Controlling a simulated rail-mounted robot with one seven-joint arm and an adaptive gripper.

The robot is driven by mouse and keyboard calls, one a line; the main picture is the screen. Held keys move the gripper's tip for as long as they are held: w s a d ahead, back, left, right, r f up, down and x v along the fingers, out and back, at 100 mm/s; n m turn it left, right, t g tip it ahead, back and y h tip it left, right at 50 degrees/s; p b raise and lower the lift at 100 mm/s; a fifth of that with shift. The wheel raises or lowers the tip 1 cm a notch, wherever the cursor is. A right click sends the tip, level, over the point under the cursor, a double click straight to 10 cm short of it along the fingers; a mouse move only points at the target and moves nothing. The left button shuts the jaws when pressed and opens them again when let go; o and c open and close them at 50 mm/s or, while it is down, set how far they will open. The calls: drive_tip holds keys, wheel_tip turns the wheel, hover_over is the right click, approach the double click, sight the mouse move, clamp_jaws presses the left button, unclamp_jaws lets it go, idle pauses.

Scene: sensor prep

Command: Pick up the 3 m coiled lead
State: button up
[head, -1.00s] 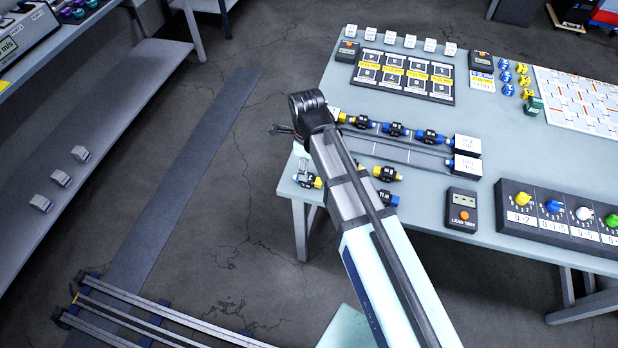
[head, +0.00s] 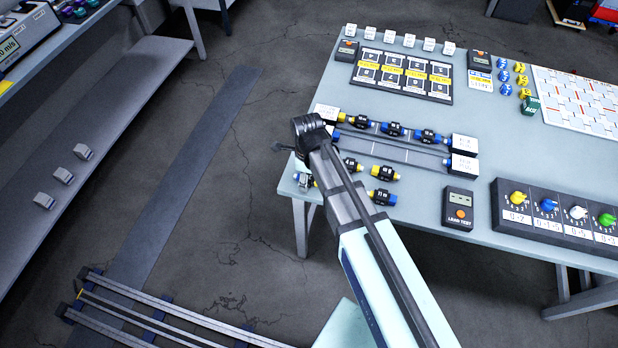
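Several short leads with black coiled bodies and coloured ends lie at the left end of the table. Another lead (head: 304,181) at the left table edge is partly covered by my arm. More leads sit in the rack, one yellow-ended (head: 358,122) and two blue-ended (head: 391,129). I cannot read which is the 3 m lead. My gripper (head: 299,168) is over the table's left edge, mostly hidden by my wrist; its fingers are not clear.
White labelled blocks (head: 464,165) stand at the rack's ends. A lead tester (head: 458,208) and a knob panel (head: 555,212) are to the right. A card board (head: 402,76) lies at the back.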

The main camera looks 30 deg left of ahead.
drive_tip(key=c, duration=1.3)
drive_tip(key=shift+r, duration=0.2)
